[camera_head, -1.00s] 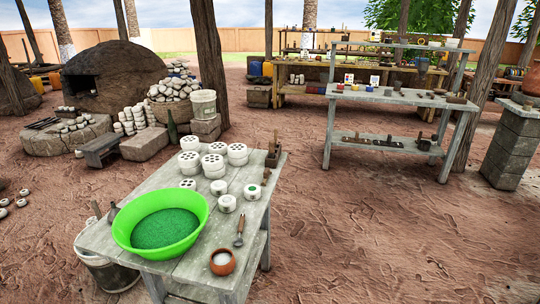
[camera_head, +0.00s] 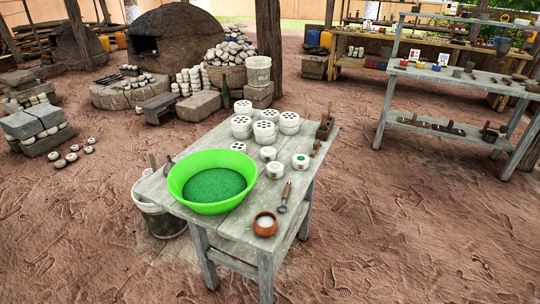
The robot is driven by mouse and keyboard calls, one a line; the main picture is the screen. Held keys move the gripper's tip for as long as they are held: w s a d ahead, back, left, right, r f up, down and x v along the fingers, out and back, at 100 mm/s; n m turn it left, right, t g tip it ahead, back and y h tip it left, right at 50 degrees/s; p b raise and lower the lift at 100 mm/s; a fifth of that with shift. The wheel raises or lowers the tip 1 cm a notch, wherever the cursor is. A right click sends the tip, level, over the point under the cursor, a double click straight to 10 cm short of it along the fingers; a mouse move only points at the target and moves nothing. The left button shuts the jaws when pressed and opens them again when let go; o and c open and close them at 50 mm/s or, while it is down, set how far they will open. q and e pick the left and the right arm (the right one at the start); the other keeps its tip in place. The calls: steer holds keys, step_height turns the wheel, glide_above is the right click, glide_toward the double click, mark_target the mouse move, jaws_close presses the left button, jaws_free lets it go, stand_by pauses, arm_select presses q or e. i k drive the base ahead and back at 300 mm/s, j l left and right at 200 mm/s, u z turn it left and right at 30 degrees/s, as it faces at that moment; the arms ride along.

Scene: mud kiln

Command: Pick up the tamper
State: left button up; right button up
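I cannot tell for sure which item is the tamper. A small dark wooden tool (camera_head: 315,147) lies near the right back edge of the grey wooden table (camera_head: 240,232). A brown wooden piece with an upright part (camera_head: 325,125) stands just behind it at the table's back right corner. A tool with a wooden handle and a metal end (camera_head: 285,197) lies near the right front edge. Neither of my grippers shows in the head view.
The table also holds a green basin (camera_head: 178,181) of green grains, a clay bowl (camera_head: 265,223) and several white perforated pieces (camera_head: 265,130). A bucket (camera_head: 160,218) stands left of the table. Shelves (camera_head: 465,82) stand at the back right. Open ground lies right of the table.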

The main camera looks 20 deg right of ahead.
mark_target(323, 124)
steer(key=z, duration=1.6)
steer(key=i+z, duration=0.3)
steer(key=i, duration=3.5)
steer(key=i+l+u, duration=0.15)
steer(key=i, duration=0.4)
steer(key=i+l+u, duration=0.1)
steer(key=i, duration=0.5)
steer(key=u, duration=1.45)
